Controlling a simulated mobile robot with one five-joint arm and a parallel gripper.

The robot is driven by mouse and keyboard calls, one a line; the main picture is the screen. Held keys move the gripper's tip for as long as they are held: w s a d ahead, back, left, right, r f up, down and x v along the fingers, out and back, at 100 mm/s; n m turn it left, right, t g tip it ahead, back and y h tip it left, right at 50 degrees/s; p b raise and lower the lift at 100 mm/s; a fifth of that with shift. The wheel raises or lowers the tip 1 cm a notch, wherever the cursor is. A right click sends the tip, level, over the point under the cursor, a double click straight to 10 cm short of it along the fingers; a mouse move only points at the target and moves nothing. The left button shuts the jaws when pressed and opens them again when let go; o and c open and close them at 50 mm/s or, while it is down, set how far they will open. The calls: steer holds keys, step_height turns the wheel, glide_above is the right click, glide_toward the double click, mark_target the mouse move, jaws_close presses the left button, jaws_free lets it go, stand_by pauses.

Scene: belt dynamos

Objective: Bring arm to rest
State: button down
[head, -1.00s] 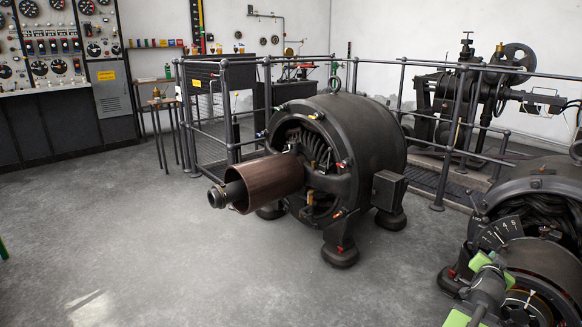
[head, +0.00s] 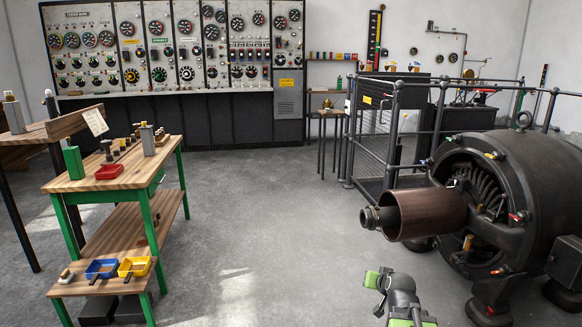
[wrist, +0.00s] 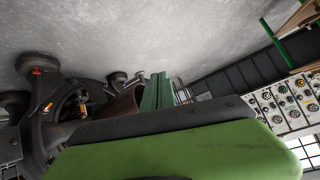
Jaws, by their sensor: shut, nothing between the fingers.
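My gripper (wrist: 157,92) shows in the wrist view as two green fingers pressed together. It is shut with nothing held. It points over the grey floor, with the brown cylinder of the dynamo (wrist: 122,106) behind it. In the head view, my dark and green arm (head: 400,290) shows at the bottom, right of centre, in front of the floor. I cannot make out the fingertips in that view.
A dynamo (head: 510,190) with a brown cylinder (head: 425,213) stands at right, close to my arm. A railing (head: 393,135) stands behind it. A green-legged workbench (head: 120,180) with trays is at left. A control panel (head: 190,45) lines the back wall. The middle floor is clear.

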steer(key=s+a+f+n+g+y+p, duration=0.1)
steer(key=s+a+f+n+g, duration=0.15)
steer(key=a, duration=0.65)
steer(key=s+a+f+n+g+y, duration=0.1)
steer(key=s+a+f+n+g, duration=0.2)
steer(key=a, duration=0.6)
steer(key=s+d+f+m+g+h, duration=0.15)
steer(key=s+g, duration=0.35)
steer(key=s, duration=0.6)
step_height(320, 180, up, 37)
steer(key=p, duration=3.8)
steer(key=shift+a, duration=0.4)
steer(key=shift+r+y, duration=0.1)
steer(key=shift+y, duration=0.15)
